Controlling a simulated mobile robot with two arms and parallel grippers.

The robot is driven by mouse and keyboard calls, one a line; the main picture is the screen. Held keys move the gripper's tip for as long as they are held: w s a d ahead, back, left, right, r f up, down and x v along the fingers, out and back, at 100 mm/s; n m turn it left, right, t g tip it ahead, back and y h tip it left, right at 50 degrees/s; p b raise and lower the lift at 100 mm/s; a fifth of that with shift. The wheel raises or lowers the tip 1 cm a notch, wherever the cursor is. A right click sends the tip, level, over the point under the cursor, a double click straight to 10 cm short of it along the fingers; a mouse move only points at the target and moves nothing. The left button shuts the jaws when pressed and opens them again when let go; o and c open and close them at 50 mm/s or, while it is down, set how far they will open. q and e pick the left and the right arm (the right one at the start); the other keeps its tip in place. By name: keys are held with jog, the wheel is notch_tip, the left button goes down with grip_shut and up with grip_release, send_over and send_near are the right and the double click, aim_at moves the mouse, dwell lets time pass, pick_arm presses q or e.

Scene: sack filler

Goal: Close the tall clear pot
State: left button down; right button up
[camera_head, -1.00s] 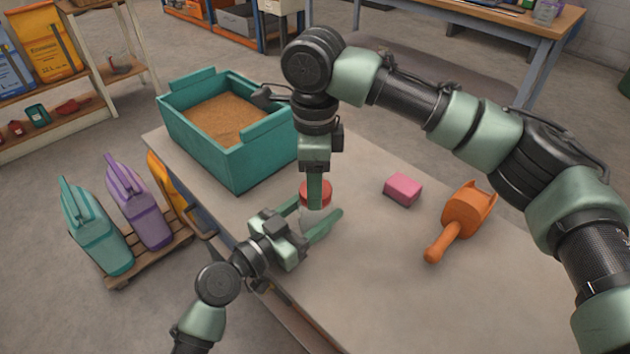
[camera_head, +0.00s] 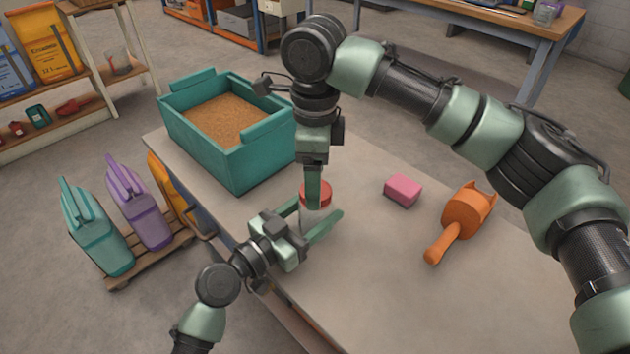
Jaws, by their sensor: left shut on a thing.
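The tall clear pot (camera_head: 308,217) stands on the table, pale and see-through, partly hidden by my grippers. A red lid (camera_head: 325,191) sits at the top of the pot; whether it is seated fully or turned tight I cannot tell. My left gripper (camera_head: 307,219) reaches in low from the left, shut on the pot's body with a finger on each side. My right gripper (camera_head: 313,200) points straight down over the lid, seen edge-on. Its near finger covers part of the lid and the other finger is hidden, so its grip is unclear.
A teal bin of brown grain (camera_head: 238,172) stands behind on the table (camera_head: 400,300). A pink block (camera_head: 403,190) and an orange scoop (camera_head: 465,215) lie to the right. Teal and purple jugs (camera_head: 140,210) stand on a pallet at left. The front right tabletop is clear.

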jog(key=shift+r, duration=1.45)
jog(key=shift+c, duration=0.3)
